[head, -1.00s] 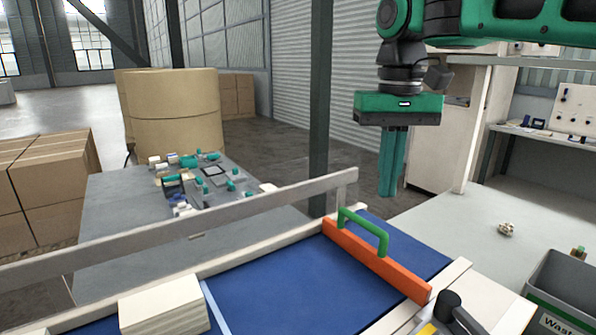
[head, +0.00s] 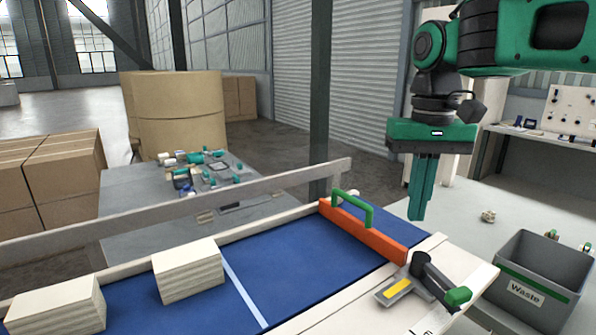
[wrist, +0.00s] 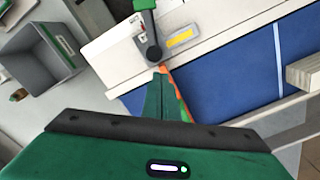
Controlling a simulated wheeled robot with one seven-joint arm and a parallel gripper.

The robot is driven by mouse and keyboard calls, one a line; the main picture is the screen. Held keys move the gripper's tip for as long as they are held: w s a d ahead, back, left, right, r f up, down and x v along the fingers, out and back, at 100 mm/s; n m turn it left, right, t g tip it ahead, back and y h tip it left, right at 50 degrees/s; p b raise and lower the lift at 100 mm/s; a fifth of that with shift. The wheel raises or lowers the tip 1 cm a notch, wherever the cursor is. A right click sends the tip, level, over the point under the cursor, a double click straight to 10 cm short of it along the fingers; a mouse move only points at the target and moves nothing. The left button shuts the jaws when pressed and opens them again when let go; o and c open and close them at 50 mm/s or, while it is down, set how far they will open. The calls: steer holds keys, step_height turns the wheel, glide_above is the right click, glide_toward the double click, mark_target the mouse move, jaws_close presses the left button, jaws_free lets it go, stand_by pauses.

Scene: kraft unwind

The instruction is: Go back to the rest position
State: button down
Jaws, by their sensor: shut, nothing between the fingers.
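My gripper (head: 421,216) hangs from the arm at the upper right of the head view, fingers pointing down and closed together, with nothing between them. It is in the air to the right of the orange bar with a green handle (head: 362,232), which lies across the blue belt. The gripper's shut fingers also show in the wrist view (wrist: 160,80), partly in front of the orange bar. I cannot tell their exact height above the surface.
The blue belt (head: 285,262) carries pale blocks (head: 188,270) at left. A black lever with a green knob (head: 458,296) stands at the belt's near edge. A grey waste bin (head: 530,280) is at right. A rail (head: 270,187) runs behind the belt. A parts table (head: 130,200) stands beyond.

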steer(key=s+d+f+m, duration=0.6)
steer(key=s+d+f, duration=1.3)
steer(key=d, duration=0.1)
steer(key=shift+s+f, duration=0.15)
steer(key=shift+s, duration=0.2)
steer(key=shift+w+a, duration=0.1)
steer(key=shift+w+f, duration=0.2)
steer(key=shift+w, duration=0.3)
